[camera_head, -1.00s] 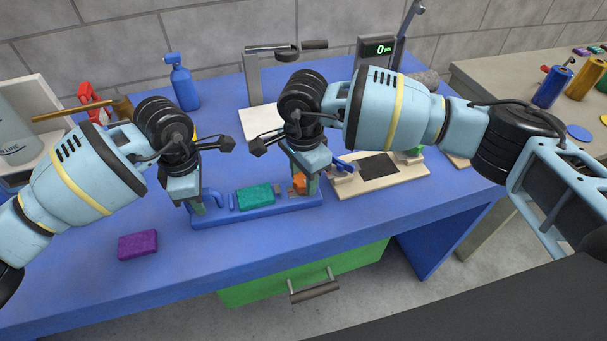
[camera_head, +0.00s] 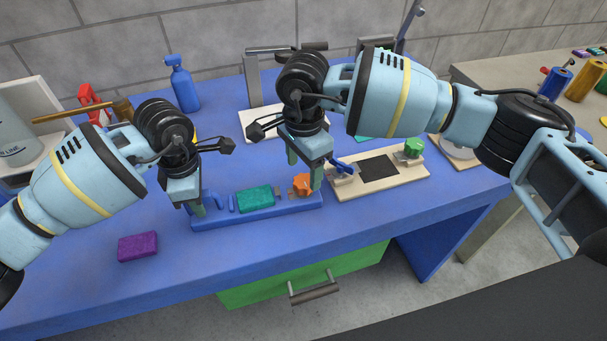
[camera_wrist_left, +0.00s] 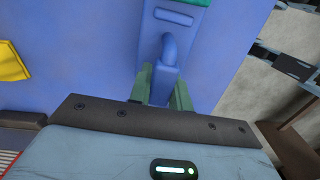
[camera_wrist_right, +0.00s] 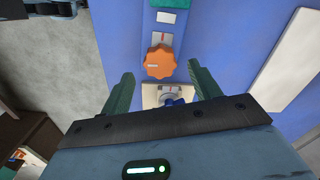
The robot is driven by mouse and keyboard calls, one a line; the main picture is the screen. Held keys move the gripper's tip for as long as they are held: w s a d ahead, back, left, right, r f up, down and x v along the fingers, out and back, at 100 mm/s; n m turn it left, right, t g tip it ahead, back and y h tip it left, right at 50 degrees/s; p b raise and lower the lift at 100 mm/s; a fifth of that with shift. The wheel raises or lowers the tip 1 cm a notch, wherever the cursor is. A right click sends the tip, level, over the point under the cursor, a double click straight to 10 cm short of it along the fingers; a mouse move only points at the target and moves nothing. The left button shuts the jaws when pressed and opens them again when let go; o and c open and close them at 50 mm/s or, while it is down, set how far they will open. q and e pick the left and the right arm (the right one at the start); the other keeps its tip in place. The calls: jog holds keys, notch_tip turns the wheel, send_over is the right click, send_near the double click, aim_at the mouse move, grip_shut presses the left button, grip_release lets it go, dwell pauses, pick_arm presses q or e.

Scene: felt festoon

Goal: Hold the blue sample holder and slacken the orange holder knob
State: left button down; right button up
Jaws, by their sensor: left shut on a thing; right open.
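The blue sample holder (camera_head: 233,216) lies along the front of the blue bench with a teal block (camera_head: 255,198) on it. Its orange knob (camera_head: 300,185) is at the right end; in the right wrist view the lobed knob (camera_wrist_right: 160,62) shows whole. My left gripper (camera_head: 198,207) is shut on the holder's handle at the left end; the left wrist view shows the handle (camera_wrist_left: 169,55) between the fingers (camera_wrist_left: 164,85). My right gripper (camera_head: 304,170) is open by the knob. In the right wrist view the knob lies just beyond the open fingertips (camera_wrist_right: 160,78), not gripped.
A beige plate (camera_head: 400,182) with a dark square, a blue lever (camera_head: 344,166) and a green knob (camera_head: 413,147) sits close right of the holder. A purple block (camera_head: 138,246) lies front left. A blue bottle (camera_head: 182,85) and a stand (camera_head: 253,80) are behind.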

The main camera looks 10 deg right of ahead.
notch_tip(320, 180, up, 8)
jog(key=shift+r, duration=0.2)
dwell(0.5)
notch_tip(320, 180, up, 6)
send_over(304, 181)
jog(key=d+r, duration=0.2)
jog(key=d, duration=0.8)
dwell(0.6)
pick_arm(q)
jog(key=c, duration=1.2)
grip_release()
jog(key=shift+r, duration=0.1)
